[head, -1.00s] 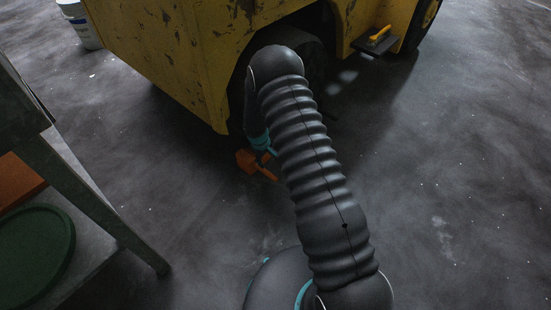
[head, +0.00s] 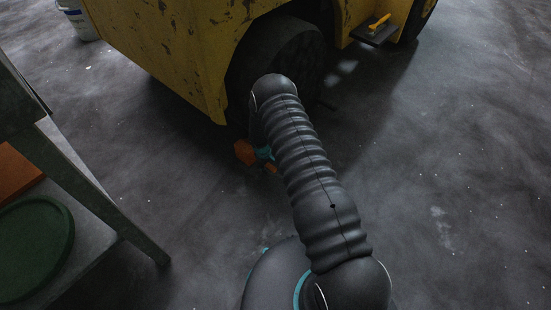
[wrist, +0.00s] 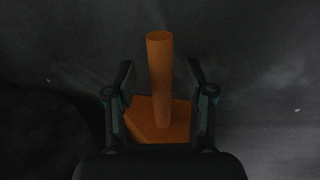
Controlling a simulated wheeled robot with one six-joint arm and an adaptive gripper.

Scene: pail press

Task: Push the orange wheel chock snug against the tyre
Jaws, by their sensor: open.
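The orange wheel chock (head: 245,152) lies on the floor in the head view, just in front of the vehicle's dark tyre (head: 285,55). My arm partly hides it, and I cannot tell whether it touches the tyre. In the wrist view the chock has a flat angular base (wrist: 145,128) and a round orange post (wrist: 160,75). My gripper (wrist: 160,85) is open, with one finger on each side of the post and visible gaps between. The gripper also shows in the head view as teal parts (head: 264,154) beside the chock. A dark rounded shape, perhaps the tyre, fills the wrist view's lower left.
The worn yellow vehicle body (head: 165,50) overhangs the tyre. A step with a yellow handle (head: 378,22) sticks out at the right. A grey table (head: 75,180) with a green round lid (head: 35,245) stands at left. The floor (head: 450,180) to the right is clear.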

